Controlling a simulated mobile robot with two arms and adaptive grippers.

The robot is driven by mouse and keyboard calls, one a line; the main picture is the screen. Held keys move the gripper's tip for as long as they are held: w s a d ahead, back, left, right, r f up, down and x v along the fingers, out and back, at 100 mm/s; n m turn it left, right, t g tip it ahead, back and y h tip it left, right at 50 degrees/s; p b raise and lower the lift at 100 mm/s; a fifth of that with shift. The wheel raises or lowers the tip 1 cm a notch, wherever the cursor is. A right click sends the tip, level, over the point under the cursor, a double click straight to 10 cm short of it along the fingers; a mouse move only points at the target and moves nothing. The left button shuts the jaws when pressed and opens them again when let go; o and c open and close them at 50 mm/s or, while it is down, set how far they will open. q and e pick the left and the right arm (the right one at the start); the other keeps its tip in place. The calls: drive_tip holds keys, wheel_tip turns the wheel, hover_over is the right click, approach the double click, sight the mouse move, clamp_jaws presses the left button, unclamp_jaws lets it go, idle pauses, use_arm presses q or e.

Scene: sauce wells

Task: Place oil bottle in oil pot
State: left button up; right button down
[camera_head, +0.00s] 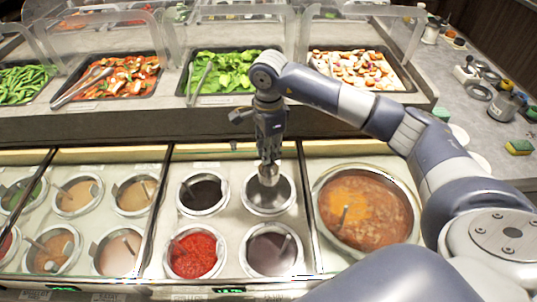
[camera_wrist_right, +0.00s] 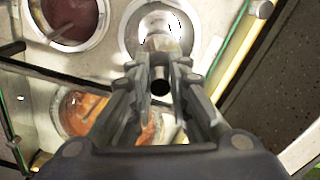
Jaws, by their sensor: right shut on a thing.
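My right gripper (camera_head: 268,155) points down over the round metal pot (camera_head: 268,208) in the back row, left of the big soup pot. It is shut on the oil bottle (camera_head: 268,172), a small bottle of which only a little shows below the fingers. The bottle's lower end is at the pot's opening; I cannot tell whether it touches the bottom. In the right wrist view the bottle (camera_wrist_right: 158,43) stands between the fingers of the gripper (camera_wrist_right: 162,85), its dark top toward me, with the pot's rim (camera_wrist_right: 128,32) around it. My left gripper is not in view.
A dark sauce pot (camera_head: 204,209) is to the left, a red sauce pot (camera_head: 193,273) and a brown one (camera_head: 271,275) are in front. The big soup pot (camera_head: 411,222) is to the right. Food trays under clear guards stand behind; a sponge (camera_head: 519,147) lies far right.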

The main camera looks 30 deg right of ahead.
drive_tip(key=shift+f, duration=1.35)
drive_tip(key=c, duration=1.5)
unclamp_jaws()
wheel_tip(320, 180, up, 12)
drive_tip(key=b, duration=0.3)
drive_tip(key=shift+r, duration=0.15)
